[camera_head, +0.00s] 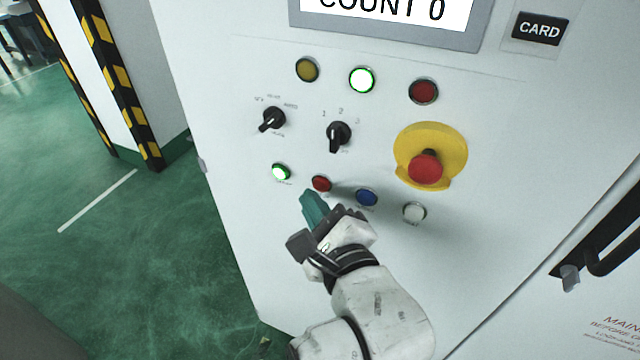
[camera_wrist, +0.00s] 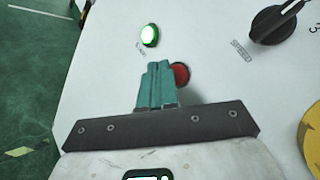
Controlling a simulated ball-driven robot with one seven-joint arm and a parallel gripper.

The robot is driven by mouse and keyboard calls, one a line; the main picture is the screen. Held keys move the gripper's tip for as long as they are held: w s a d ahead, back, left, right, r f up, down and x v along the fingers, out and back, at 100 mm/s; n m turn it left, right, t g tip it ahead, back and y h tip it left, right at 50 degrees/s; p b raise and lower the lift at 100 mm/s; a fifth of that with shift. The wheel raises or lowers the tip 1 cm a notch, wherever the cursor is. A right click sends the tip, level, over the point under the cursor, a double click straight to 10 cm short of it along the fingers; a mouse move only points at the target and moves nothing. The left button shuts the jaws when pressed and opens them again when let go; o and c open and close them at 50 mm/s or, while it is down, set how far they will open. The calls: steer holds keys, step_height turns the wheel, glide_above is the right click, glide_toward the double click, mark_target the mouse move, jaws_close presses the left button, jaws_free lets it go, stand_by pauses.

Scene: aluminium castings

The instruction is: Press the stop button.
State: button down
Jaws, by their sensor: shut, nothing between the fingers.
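A small red push button (camera_head: 321,184), the likely stop button, sits in the lower row of the white panel, just right of a lit green button (camera_head: 281,172). Its label is not readable. My gripper (camera_head: 308,200) has teal fingers, shut together and empty, close below and slightly left of the red button. In the wrist view the fingertips (camera_wrist: 159,66) partly cover the red button (camera_wrist: 182,74), with the lit green button (camera_wrist: 149,35) above left. I cannot tell whether the fingers touch the panel.
A large red mushroom button (camera_head: 425,168) on a yellow plate (camera_head: 431,139) stands to the right. A blue button (camera_head: 367,198) and a white button (camera_head: 414,212) continue the lower row. Two black selector knobs (camera_head: 271,119) (camera_head: 339,134) are above. A black handle (camera_head: 608,240) is at far right.

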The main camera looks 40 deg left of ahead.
steer(key=shift+w+r, duration=0.1)
steer(key=shift+w, duration=0.05)
steer(key=shift+w+a+p, duration=0.1)
steer(key=shift+w+p, duration=0.15)
steer(key=shift+p, duration=0.05)
steer(key=shift+w+a, duration=0.1)
steer(key=shift+w, duration=0.3)
stand_by(0.7)
steer(key=shift+s+p, duration=0.1)
steer(key=shift+p, duration=0.2)
steer(key=shift+s+d+p, duration=0.2)
steer(key=shift+s+p, duration=0.3)
steer(key=shift+s, duration=0.2)
steer(key=shift+s, duration=0.1)
steer(key=shift+s+d+p, duration=0.2)
steer(key=shift+s+p, duration=0.25)
steer(key=shift+s, duration=0.35)
steer(key=shift+s+d+p, duration=0.2)
steer(key=shift+s+p, duration=0.25)
steer(key=shift+s, duration=0.3)
steer(key=shift+s+d+p, duration=0.2)
steer(key=shift+s+p, duration=0.25)
steer(key=shift+s, duration=0.35)
